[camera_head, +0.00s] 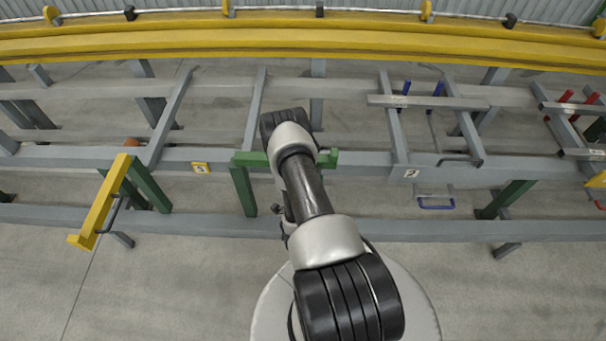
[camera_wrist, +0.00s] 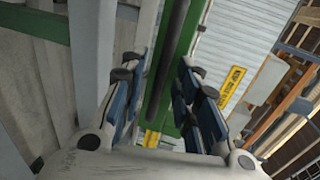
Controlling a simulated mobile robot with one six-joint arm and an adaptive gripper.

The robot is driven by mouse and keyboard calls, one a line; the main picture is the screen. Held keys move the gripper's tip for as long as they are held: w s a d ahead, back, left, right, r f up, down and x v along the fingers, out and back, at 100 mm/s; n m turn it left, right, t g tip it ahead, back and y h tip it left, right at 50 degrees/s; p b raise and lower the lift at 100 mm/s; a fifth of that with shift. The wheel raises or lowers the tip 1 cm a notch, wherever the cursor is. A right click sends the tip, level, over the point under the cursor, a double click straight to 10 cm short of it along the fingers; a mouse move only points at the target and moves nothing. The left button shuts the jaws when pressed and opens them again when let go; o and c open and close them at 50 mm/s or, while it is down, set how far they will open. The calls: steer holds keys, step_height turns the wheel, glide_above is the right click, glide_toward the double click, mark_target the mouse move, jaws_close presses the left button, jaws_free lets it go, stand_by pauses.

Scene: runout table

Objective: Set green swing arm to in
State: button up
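The green swing arm (camera_head: 251,159) lies along the grey front rail in the head view, roughly in line with it. My arm covers its middle, and its right end shows beyond my wrist. My gripper is hidden behind my own wrist in the head view. In the wrist view my gripper (camera_wrist: 160,75) is open, with its blue and black fingers on either side of a dark handle bar (camera_wrist: 168,60). The green bar of the swing arm (camera_wrist: 192,30) runs beside that handle. I see gaps between fingers and handle; contact cannot be told.
A yellow swing arm (camera_head: 98,207) juts toward me at the left. Grey frames with blue handles (camera_head: 437,89) and red handles (camera_head: 563,101) are at the right. A yellow beam (camera_head: 300,47) runs across the back. Floor is open in front.

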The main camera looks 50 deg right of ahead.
steer(key=v, duration=0.7)
stand_by(0.4)
